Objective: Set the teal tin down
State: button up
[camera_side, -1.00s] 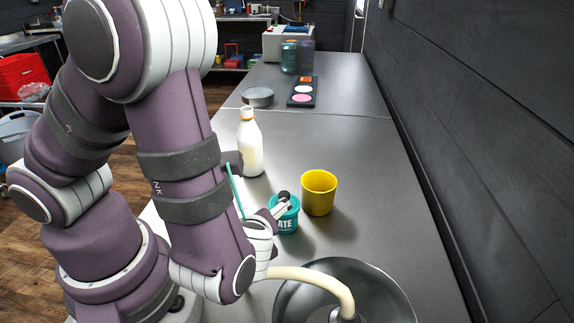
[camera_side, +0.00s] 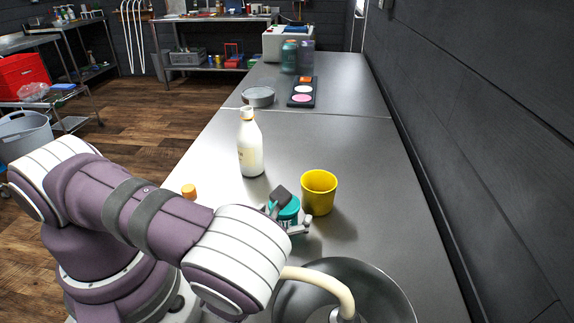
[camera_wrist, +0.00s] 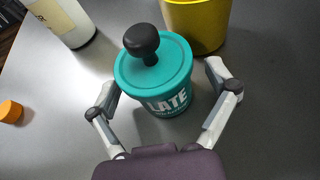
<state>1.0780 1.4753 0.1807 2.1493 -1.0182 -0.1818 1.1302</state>
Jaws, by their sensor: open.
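The teal tin (camera_side: 289,209) stands upright on the steel counter, just left of a yellow cup. In the wrist view the teal tin (camera_wrist: 158,80) shows its lid with a black knob and part of a white label. My gripper (camera_wrist: 165,90) is open, with one finger on each side of the tin and gaps visible between the fingers and its wall. In the side view my gripper (camera_side: 293,210) is at the tin, and my arm hides part of the tin's lower side.
The yellow cup (camera_side: 319,192) stands close beside the tin. A white bottle (camera_side: 250,145) stands behind it to the left. An orange cap (camera_side: 189,191) lies left. A sink basin (camera_side: 385,290) with a cream spout (camera_side: 325,283) is in front.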

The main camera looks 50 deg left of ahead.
jog(key=shift+w+a, duration=0.1)
jog(key=shift+w, duration=0.05)
jog(key=shift+c, duration=0.3)
jog(key=c, duration=1.3)
jog(key=shift+o, duration=0.2)
